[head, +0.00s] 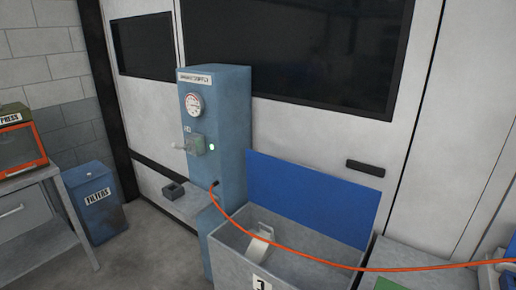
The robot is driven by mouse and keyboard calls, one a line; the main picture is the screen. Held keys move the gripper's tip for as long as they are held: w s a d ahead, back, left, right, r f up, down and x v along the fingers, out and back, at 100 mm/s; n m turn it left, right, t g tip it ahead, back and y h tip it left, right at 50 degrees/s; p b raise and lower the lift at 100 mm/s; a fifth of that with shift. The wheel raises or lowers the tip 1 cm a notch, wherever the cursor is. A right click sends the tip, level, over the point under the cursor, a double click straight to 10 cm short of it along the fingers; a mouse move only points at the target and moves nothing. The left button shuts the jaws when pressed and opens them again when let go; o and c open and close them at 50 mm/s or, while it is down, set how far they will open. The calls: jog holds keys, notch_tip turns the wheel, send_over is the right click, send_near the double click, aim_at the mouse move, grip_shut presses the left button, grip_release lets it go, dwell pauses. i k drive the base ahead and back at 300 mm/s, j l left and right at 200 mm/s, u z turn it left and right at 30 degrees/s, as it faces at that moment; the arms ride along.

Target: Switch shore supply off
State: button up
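The blue shore supply cabinet (229,135) stands upright against the white panelled wall. Its label (195,79) at the top is small but seems to read "shore supply". A round dial gauge (194,104) sits under the label. Below it is a switch box with a pale lever (181,147) that sticks out to the left. My gripper is not in view.
A grey bin (228,245) with a raised blue lid (310,197) stands right of the cabinet, the cable sagging across it. A blue filters bin (98,218) and a metal table (28,226) are at left. Bare floor (145,255) lies between them and the cabinet.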

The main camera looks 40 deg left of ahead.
aim_at(176, 146)
jog(key=u, duration=1.95)
